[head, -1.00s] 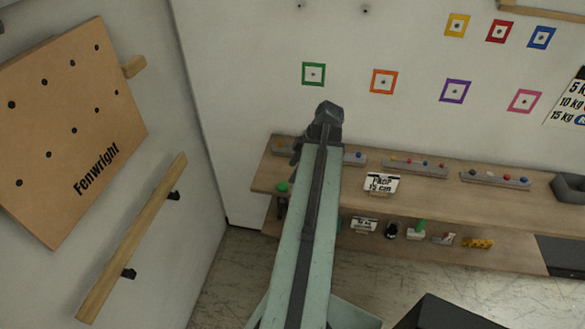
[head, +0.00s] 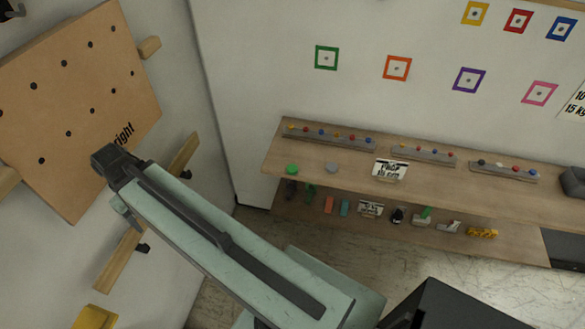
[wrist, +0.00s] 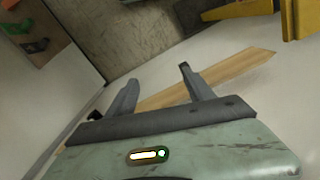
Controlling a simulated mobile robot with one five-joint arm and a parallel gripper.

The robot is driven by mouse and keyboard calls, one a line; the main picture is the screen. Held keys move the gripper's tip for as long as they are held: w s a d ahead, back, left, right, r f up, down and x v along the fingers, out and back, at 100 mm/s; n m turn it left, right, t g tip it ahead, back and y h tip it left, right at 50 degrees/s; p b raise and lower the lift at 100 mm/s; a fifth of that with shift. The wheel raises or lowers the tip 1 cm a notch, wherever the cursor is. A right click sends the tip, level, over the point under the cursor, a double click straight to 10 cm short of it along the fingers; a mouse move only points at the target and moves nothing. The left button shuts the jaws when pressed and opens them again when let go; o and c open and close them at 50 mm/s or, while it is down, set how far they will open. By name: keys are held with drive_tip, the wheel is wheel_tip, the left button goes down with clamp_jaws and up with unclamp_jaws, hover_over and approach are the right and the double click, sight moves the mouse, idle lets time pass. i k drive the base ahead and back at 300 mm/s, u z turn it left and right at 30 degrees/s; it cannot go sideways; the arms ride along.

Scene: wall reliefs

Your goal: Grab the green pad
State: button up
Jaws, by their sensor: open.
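My arm points left toward the side wall, well away from the pad. My gripper (wrist: 158,85) shows in the wrist view with its two fingers spread and nothing between them. The fingers are over a wooden rail on the wall, and I cannot tell whether they touch it. In the head view the fingers are mostly hidden by my arm. The wrist view does not clearly show the pad.
A wooden board with holes (head: 75,110) and a wooden rail (head: 120,260) are on the left wall beside my arm. A lower shelf (head: 400,222) holds several small items. Coloured square frames, including a green one (head: 327,57), are on the back wall. Floor is open below the shelves.

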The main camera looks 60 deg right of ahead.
sight(291, 169)
drive_tip(key=u, duration=1.65)
drive_tip(key=k, duration=1.2)
drive_tip(key=u, duration=0.05)
